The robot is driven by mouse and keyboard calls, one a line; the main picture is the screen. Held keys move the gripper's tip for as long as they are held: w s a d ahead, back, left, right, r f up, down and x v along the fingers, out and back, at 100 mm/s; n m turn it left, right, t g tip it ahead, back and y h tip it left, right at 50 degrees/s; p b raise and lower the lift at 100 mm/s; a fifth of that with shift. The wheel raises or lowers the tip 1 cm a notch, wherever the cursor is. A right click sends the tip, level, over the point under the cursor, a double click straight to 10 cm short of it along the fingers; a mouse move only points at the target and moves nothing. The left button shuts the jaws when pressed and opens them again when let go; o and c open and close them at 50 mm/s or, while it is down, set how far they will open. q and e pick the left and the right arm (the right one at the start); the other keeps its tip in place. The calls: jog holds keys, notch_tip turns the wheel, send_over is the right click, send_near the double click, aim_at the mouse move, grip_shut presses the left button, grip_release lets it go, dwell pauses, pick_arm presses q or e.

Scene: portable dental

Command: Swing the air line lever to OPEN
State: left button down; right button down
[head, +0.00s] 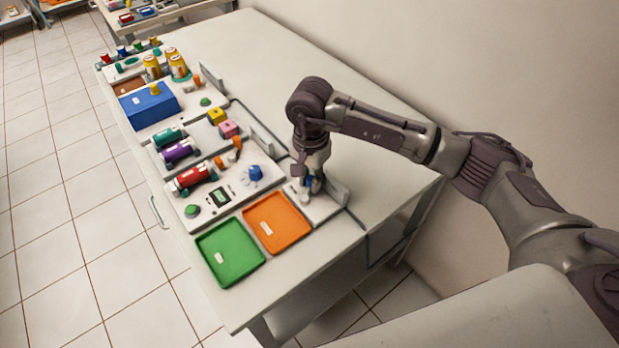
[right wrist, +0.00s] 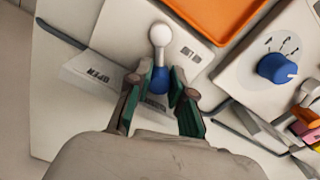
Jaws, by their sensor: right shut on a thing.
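The air line lever (right wrist: 159,48) shows in the right wrist view as a light rod with a white ball end and a blue hub (right wrist: 158,80). It stands on a pale plate with an OPEN label (right wrist: 97,75) to its left and another small label to its right. My right gripper (right wrist: 160,92) is around the blue hub, with its green-padded fingers on either side and shut on it. In the head view my right gripper (head: 311,188) reaches down over the lever plate, mostly hiding the lever. My left gripper is not in view.
A panel with a blue knob (head: 255,173) is to the left. An upright pale plate (head: 341,192) stands just right of my gripper. The table's right side is clear.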

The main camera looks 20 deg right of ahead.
jog(key=shift+s+d+f+m+b, duration=0.1)
jog(key=shift+s+d+m+b, duration=0.1)
jog(key=shift+m+b, duration=0.3)
jog(key=shift+s+d+m+b, duration=0.15)
jog(key=shift+m+b, duration=0.15)
jog(key=shift+m, duration=0.4)
jog(key=shift+s+d+m+b, duration=0.15)
jog(key=shift+m+b, duration=0.2)
jog(key=shift+m, duration=0.35)
jog(key=shift+s+d+m+b, duration=0.15)
jog(key=shift+m+b, duration=0.15)
jog(key=shift+m, duration=0.4)
jog(key=c, duration=1)
grip_release()
jog(key=shift+c, duration=0.2)
jog(key=shift+r, duration=0.3)
notch_tip(320, 180, up, 12)
jog(key=shift+f, duration=0.15)
